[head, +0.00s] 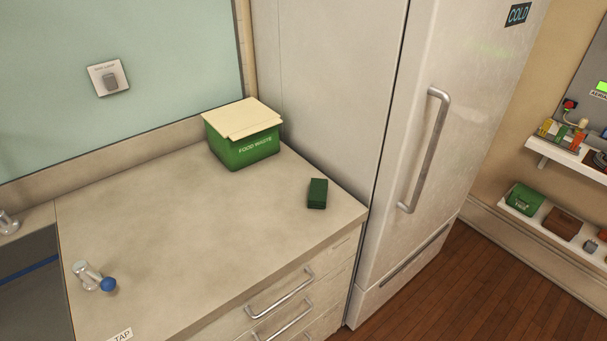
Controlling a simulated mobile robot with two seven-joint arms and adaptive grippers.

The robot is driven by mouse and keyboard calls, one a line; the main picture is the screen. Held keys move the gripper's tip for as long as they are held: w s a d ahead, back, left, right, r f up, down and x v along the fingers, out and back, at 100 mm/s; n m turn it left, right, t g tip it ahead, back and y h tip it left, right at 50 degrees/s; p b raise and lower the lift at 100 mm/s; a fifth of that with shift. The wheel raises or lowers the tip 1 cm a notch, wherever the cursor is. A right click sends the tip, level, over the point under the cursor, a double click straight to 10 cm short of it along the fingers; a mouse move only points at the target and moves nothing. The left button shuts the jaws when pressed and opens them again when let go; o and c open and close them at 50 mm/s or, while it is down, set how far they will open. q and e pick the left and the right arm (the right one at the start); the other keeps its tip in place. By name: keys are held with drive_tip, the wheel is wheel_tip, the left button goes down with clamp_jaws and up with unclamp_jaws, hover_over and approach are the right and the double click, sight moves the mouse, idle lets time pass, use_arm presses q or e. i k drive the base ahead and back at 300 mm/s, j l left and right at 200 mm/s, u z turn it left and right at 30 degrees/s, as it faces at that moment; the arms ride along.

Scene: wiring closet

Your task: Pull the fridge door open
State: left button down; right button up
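The fridge door (465,125) is a tall, pale, scuffed panel on the right side of the head view, with a "COLD" label (518,14) near its top. It looks shut. A long silver bar handle (431,150) stands upright on the door, near its left edge. Nothing touches the handle. The top of the fridge is cut off by the frame. Neither of my grippers shows in the head view.
A counter (190,235) with drawer handles (279,294) stands left of the fridge. On it are a green food waste bin (243,148), a dark green block (317,193) and a blue-knobbed tap (95,277). Wall shelves (545,219) hold items at right. Wooden floor (470,290) before the fridge is clear.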

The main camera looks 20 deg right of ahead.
sight(462, 63)
drive_tip(key=z, duration=1.5)
